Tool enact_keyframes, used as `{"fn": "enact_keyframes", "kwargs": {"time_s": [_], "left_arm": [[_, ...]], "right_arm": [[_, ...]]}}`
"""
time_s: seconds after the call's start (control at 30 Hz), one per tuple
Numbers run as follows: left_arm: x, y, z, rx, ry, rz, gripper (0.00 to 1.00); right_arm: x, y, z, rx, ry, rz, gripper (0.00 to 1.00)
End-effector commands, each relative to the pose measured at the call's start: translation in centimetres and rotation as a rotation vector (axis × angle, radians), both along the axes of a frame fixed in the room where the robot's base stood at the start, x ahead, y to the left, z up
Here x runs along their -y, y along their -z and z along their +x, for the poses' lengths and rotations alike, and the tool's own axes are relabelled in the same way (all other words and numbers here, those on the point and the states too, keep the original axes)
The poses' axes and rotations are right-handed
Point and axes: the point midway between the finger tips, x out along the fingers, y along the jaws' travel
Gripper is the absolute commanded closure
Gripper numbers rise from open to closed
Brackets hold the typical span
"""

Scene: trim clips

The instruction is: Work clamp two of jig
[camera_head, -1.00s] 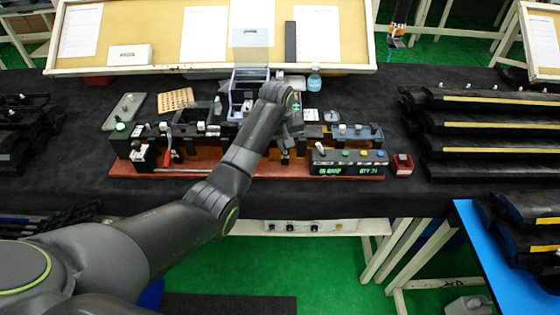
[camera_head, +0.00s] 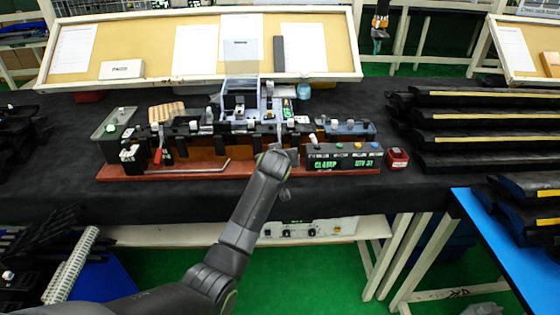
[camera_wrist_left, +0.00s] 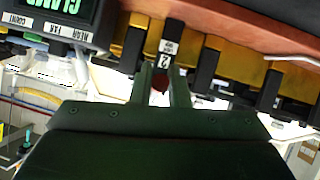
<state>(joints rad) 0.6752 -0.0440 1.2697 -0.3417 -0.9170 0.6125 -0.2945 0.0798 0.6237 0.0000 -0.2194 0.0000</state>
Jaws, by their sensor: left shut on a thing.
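The jig (camera_head: 200,172) is a red-brown base with a row of black clamps, on the dark-covered bench. Clamp two (camera_wrist_left: 166,45) shows in the left wrist view as a black upright part with a label reading 2. My left gripper (camera_wrist_left: 162,88) is at its lower end in that view, shut on a red-tipped part, apparently the lever of clamp two. In the head view my left gripper (camera_head: 280,150) is at the jig's front, right of the middle, and its wrist hides the contact. My right gripper is not in view.
A control box (camera_head: 343,157) with a green display, apparently reading CLAMP, sits at the jig's right end. A small red box (camera_head: 397,158) stands beside it. A red lever (camera_head: 158,150) is at the left. Stacked black trim parts (camera_head: 490,125) fill the bench's right.

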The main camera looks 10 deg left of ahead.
Motion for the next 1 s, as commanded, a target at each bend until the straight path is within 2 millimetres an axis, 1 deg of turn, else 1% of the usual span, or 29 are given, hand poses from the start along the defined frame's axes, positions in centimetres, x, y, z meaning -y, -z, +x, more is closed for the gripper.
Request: {"fn": "enact_keyframes", "kwargs": {"time_s": [0.03, 0.1, 0.2, 0.4, 0.6, 1.0], "left_arm": [[0.0, 0.8, 0.1, 0.033, 0.001, 0.007, 1.00], [0.0, 1.0, 0.2, 0.069, 0.001, 0.019, 1.00], [-0.1, 1.3, 0.3, 0.113, 0.000, 0.032, 1.00], [-0.1, 1.5, 0.4, 0.172, 0.001, 0.049, 1.00], [-0.2, 1.5, 0.5, 0.199, 0.000, 0.058, 1.00], [-0.2, 1.4, 0.5, 0.205, 0.001, 0.059, 1.00]], "right_arm": [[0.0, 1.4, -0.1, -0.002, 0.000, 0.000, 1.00], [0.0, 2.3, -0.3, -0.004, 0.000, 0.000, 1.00], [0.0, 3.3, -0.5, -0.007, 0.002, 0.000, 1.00], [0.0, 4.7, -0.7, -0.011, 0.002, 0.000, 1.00], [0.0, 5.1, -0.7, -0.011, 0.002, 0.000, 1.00], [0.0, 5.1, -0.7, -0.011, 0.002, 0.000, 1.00]]}}
